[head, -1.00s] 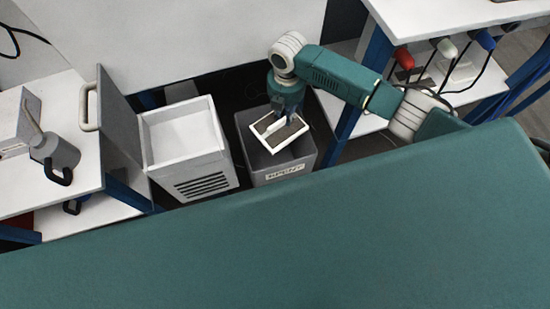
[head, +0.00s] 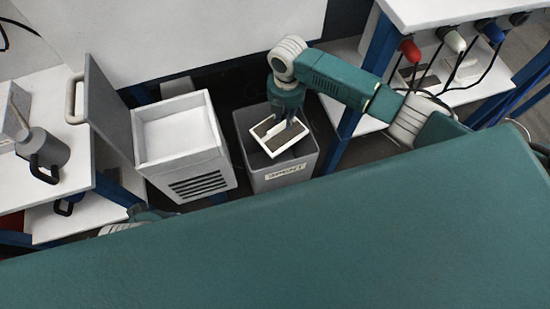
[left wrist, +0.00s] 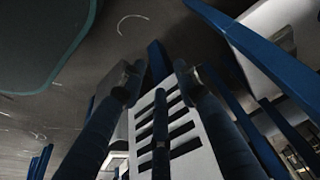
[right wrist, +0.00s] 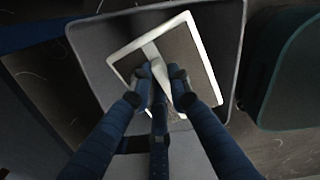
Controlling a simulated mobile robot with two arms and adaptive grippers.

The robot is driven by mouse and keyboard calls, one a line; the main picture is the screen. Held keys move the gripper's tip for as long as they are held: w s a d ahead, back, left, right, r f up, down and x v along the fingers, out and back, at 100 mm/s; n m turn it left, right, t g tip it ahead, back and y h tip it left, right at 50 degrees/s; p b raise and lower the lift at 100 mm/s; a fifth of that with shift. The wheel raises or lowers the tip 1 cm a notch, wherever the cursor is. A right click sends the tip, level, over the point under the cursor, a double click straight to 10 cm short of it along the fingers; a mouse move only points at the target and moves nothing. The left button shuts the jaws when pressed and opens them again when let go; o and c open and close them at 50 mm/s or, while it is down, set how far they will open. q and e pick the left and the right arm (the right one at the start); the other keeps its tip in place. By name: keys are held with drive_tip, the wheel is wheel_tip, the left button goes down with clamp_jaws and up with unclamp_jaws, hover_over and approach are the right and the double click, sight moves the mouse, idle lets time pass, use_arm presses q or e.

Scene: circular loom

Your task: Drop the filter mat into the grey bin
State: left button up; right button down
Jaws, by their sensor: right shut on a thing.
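The filter mat (head: 286,138) is a dark grey panel in a white frame with a white bar across its middle. My right gripper (right wrist: 160,76) is shut on that bar. It holds the mat, slightly tilted, over the open top of the grey bin (head: 302,160). In the right wrist view the mat (right wrist: 190,52) lies within the bin's rim (right wrist: 84,48). I cannot tell how far down it is. My left gripper (left wrist: 157,78) is open and empty, with a white slatted surface beyond its fingers. Its fingers are hidden in the head view.
A white vented box (head: 185,140) with an open top stands just left of the bin. Its grey door (head: 108,110) stands open. A grey can (head: 45,155) is on the left white bench. A white shelf unit (head: 450,15) with coloured plugs stands at the right.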

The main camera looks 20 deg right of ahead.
drive_tip(key=shift+f, duration=0.1)
idle(0.3)
drive_tip(key=c, duration=1.6)
unclamp_jaws()
drive_tip(key=shift+o, duration=0.2)
drive_tip(key=shift+r, duration=3.75)
